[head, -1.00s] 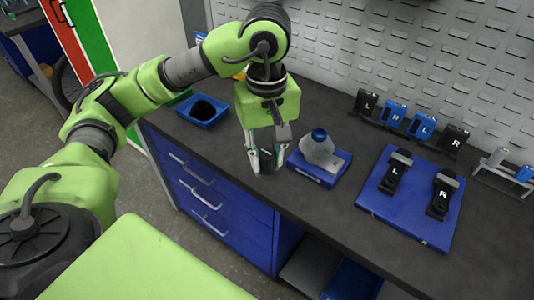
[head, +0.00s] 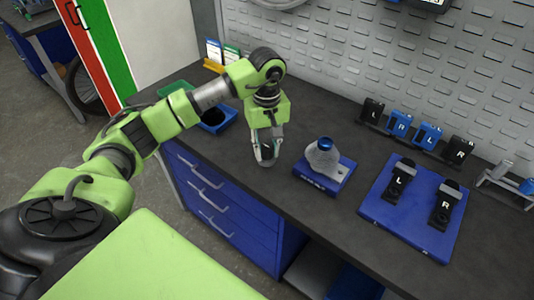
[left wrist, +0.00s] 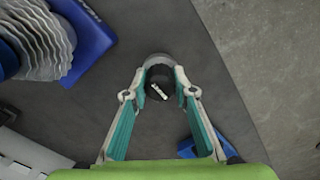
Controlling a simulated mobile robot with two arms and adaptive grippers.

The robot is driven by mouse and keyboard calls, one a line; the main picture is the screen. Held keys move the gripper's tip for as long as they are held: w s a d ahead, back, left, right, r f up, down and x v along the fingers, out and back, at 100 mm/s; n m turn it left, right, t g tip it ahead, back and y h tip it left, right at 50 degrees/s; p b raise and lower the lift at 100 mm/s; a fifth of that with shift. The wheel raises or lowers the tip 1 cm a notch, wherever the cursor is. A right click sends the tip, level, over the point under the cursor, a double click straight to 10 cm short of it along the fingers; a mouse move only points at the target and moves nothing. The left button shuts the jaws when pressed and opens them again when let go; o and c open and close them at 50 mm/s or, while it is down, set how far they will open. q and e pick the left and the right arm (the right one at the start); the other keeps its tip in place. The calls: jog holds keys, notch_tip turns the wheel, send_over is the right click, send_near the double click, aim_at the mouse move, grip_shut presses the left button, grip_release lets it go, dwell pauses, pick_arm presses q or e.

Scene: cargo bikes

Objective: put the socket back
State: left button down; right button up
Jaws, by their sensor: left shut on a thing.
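My left gripper (head: 264,156) is shut on a small, dark grey cylindrical socket (head: 266,153), over the workbench near its front edge. In the left wrist view the socket (left wrist: 160,76) shows between the teal-lined fingers as a grey ring with a dark centre and a small white mark. Whether it touches the bench top is hard to tell. A small grey rack (head: 496,180) at the far right of the bench carries a silver cylinder (head: 503,167) and a blue cylinder (head: 528,186). My right gripper is not in view.
A blue base (head: 312,180) with a grey ribbed, blue-topped object (head: 323,155) stands just right of the gripper. A blue board (head: 418,222) holds black L and R pedals (head: 400,180). Several more pedals stand behind. A blue bin (head: 218,120) is at left. Bare bench lies behind the gripper.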

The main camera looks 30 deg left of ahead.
aim_at(267, 157)
pick_arm(q)
notch_tip(267, 157, down, 2)
jog(key=shift+p, duration=0.45)
jog(key=shift+f, duration=0.25)
jog(key=shift+d, duration=0.1)
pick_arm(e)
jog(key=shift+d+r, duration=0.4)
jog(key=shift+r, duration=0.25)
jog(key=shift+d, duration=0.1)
pick_arm(q)
jog(key=shift+f, duration=0.25)
jog(key=c, duration=1.7)
grip_release()
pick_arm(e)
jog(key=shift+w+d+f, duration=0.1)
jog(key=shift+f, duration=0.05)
pick_arm(q)
jog(key=shift+r, duration=0.1)
